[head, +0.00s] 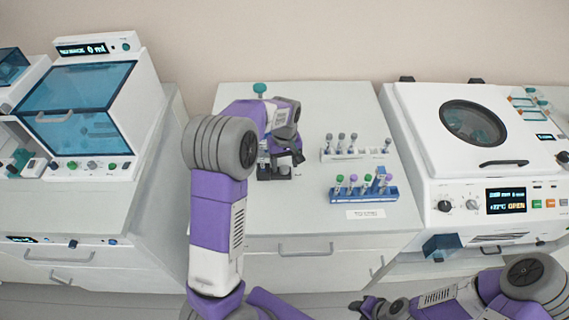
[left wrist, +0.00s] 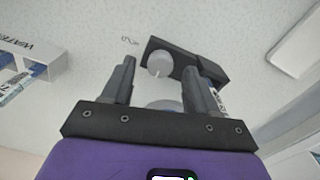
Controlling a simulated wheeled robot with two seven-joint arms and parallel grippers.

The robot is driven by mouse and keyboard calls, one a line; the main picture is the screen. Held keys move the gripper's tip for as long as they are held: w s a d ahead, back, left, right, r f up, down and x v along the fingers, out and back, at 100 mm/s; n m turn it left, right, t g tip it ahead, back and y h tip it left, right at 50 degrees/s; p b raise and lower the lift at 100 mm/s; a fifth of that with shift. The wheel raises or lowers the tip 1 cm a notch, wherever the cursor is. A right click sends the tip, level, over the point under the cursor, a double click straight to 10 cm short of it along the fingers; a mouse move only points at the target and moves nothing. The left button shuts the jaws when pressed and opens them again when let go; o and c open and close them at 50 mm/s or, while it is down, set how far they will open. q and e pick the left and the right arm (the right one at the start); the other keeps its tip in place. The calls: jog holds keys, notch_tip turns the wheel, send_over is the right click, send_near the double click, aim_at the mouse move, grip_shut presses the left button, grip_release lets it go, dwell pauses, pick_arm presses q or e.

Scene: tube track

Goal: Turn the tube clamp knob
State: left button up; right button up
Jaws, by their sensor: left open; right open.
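The tube clamp (left wrist: 212,62) is a dark block on the light worktop in the left wrist view. Its round pale grey knob (left wrist: 159,65) faces the camera. My left gripper (left wrist: 158,70) is open, with one finger to each side of the knob in this view; I cannot tell whether they touch it. In the head view my left gripper (head: 286,153) reaches down over the middle counter, beside the dark clamp (head: 268,174), and partly hides it. My right gripper (head: 374,307) is low at the bottom edge, open and away from the clamp.
A white rack (head: 332,156) and a blue rack (head: 382,194) with capped tubes stand right of the clamp. A label plate (head: 366,214) lies in front. A white machine with a round window (head: 420,130) is at right, a blue-lidded one (head: 100,95) at left.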

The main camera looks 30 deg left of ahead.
aim_at(284, 168)
pick_arm(q)
notch_tip(284, 168, up, 6)
jog(key=shift+r+p, duration=0.1)
jog(key=shift+p, duration=0.4)
